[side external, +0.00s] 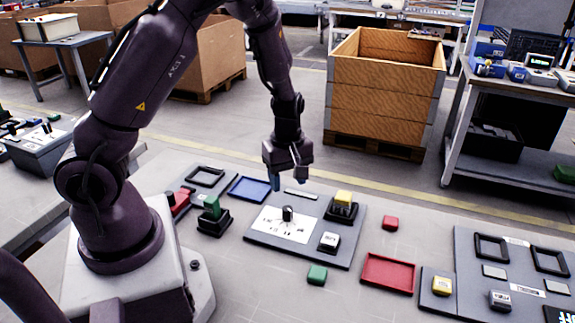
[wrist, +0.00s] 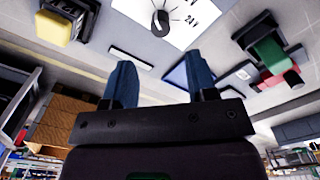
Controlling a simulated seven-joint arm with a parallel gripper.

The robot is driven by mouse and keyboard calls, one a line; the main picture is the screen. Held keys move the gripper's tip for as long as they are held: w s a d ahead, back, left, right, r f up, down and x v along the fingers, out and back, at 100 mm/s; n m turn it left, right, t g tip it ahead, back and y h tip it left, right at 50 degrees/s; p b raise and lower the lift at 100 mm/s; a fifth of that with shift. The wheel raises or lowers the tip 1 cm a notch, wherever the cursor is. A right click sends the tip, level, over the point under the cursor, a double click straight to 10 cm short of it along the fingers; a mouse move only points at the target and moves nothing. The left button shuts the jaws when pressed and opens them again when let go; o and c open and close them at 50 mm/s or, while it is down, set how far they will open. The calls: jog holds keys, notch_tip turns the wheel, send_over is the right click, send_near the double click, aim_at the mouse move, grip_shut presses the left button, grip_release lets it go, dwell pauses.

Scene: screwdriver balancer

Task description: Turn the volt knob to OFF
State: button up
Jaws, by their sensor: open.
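The volt knob (side external: 287,213) is small and black. It stands on a white dial plate (side external: 270,226) on a grey panel (side external: 335,256). In the wrist view the knob (wrist: 161,21) is at the top centre, with a pale mark on it and printing including "24V" beside it. The OFF mark cannot be made out, so I cannot tell the knob's setting. My gripper (side external: 288,181) is above the back of the panel, apart from the knob. Its two blue fingers are spread and empty in the wrist view (wrist: 160,82).
On the panel are a yellow-topped block (side external: 343,197) and a white-topped button (side external: 329,241). A green-topped black block (side external: 212,208) and blue tray (side external: 249,189) lie left. A red tray (side external: 388,273), red block (side external: 390,223) and green block (side external: 317,274) lie on the table.

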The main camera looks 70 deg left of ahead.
notch_tip(320, 180, up, 4)
jog(key=shift+f, duration=0.15)
dwell(0.3)
jog(key=s+d+r+m+t, duration=0.2)
jog(key=s+d+r+m, duration=0.3)
jog(key=r+m, duration=0.4)
jog(key=s+d+r+m+t, duration=0.3)
jog(key=s+d+r+m, duration=0.2)
jog(key=s+r+m, duration=0.3)
notch_tip(320, 180, up, 4)
jog(key=shift+d+f+m+t, duration=0.25)
jog(key=shift+d+m+t, duration=0.05)
jog(key=shift+m, duration=0.3)
